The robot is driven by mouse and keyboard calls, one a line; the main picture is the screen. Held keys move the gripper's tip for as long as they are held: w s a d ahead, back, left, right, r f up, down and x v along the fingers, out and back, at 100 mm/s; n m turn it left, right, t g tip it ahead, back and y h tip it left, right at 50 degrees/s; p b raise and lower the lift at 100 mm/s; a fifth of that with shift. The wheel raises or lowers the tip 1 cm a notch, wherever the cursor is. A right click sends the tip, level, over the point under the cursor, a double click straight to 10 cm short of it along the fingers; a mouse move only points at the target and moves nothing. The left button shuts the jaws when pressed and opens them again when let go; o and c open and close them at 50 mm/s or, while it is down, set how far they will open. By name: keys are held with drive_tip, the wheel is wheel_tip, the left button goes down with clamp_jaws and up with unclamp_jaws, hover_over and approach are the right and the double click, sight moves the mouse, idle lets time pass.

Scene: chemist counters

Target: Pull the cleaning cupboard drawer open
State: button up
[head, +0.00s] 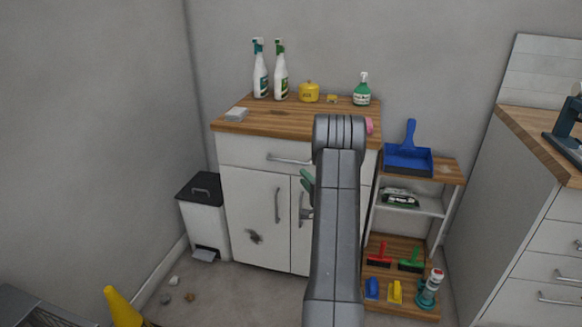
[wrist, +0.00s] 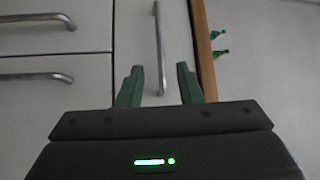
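The white cleaning cupboard (head: 252,200) stands against the back wall under a wooden top. Its drawer (head: 240,152) is the wide front above two doors and looks shut. The drawer's metal bar handle (head: 288,159) is partly behind my arm. In the wrist view the picture is turned, so the handle (wrist: 158,45) runs upright on the drawer front (wrist: 132,30). My gripper (wrist: 160,68) is open, with one green finger on each side of the handle's near end. I cannot tell whether they touch it. In the head view my arm hides most of the gripper (head: 307,183).
Spray bottles (head: 260,70) and a yellow pot (head: 309,92) stand on the cupboard top. A pedal bin (head: 203,215) is at its left, a shelf rack (head: 440,170) with brushes at its right. Crumpled bits (head: 174,281) and a yellow cone (head: 122,306) are on the floor at left.

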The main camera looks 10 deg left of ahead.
sight(292, 166)
drive_tip(key=x, duration=0.9)
drive_tip(key=shift+w, duration=0.1)
clamp_jaws()
